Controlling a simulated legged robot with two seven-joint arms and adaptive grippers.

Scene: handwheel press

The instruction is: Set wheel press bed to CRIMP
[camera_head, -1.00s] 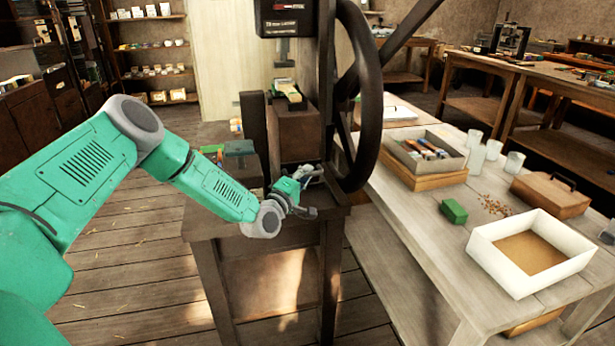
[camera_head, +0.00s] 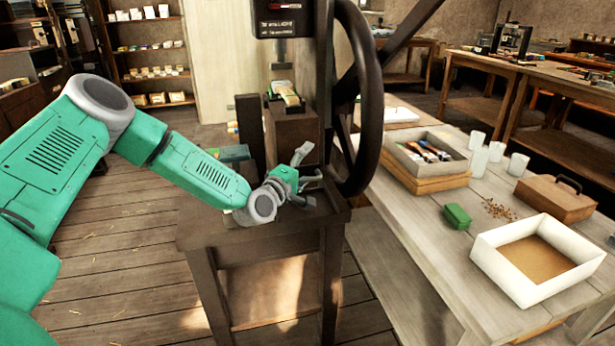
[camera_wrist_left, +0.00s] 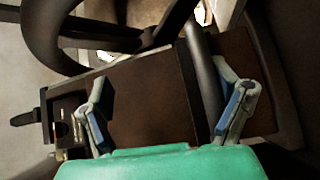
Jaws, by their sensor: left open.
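The press stands on a dark wooden stand (camera_head: 262,240), with a black head (camera_head: 283,20) bearing a small label panel at its top. Its large dark handwheel (camera_head: 372,100) is on the right side of the frame; the wheel's rim also shows at the upper left of the left wrist view (camera_wrist_left: 38,35). A block-like press bed (camera_head: 292,137) sits below the head, with a small light item on top. My left gripper (camera_head: 312,166) is open and empty in front of the bed, left of the wheel's lower rim. Its spread fingers show in the wrist view (camera_wrist_left: 165,115) before a brown surface. My right gripper is not seen.
A pale workbench to the right holds a grey tray (camera_head: 428,150), a green box (camera_head: 456,216), a white tray (camera_head: 482,262), a brown case (camera_head: 553,197) and several cups. Wooden floor (camera_head: 120,260) lies open at the left.

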